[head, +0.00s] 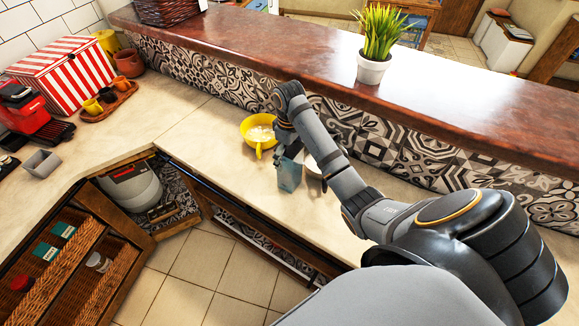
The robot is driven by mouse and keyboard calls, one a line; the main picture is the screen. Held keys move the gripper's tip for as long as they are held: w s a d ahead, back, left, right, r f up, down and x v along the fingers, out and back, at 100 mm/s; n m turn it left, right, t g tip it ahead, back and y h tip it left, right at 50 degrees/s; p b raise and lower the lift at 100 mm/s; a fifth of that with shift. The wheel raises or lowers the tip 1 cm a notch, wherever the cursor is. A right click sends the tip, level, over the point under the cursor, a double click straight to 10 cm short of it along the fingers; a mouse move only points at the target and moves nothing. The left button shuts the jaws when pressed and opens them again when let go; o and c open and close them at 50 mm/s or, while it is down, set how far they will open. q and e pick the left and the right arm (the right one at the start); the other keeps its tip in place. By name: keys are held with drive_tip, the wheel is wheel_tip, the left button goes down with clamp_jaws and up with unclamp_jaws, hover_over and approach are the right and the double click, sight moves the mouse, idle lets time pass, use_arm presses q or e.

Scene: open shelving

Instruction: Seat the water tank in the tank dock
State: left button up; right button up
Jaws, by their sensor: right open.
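A small translucent blue-grey container (289,176), which looks like the water tank, stands upright on the light counter. My right gripper (287,154) is at its top, with the wrist above it. The fingers are open, but small and partly hidden by my arm, so I cannot tell whether they touch the container. A small grey open-topped box (41,163) stands on the left counter near a red coffee machine (24,110). It may be the tank dock, but I cannot tell for sure. My left gripper is not in view.
A yellow bowl (259,141) with pale contents stands just left of my gripper. A white round dish (317,168) is partly behind my arm. A striped box (64,75) and a cup tray (109,102) stand at left. The counter between is clear. A cabinet below is open.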

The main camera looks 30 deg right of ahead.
drive_tip(key=shift+w+d, duration=0.1)
drive_tip(key=shift+w, duration=0.05)
drive_tip(key=shift+c, duration=0.3)
drive_tip(key=shift+r, duration=0.1)
drive_tip(key=c, duration=1.7)
drive_tip(key=shift+c, duration=0.8)
drive_tip(key=shift+r, duration=0.1)
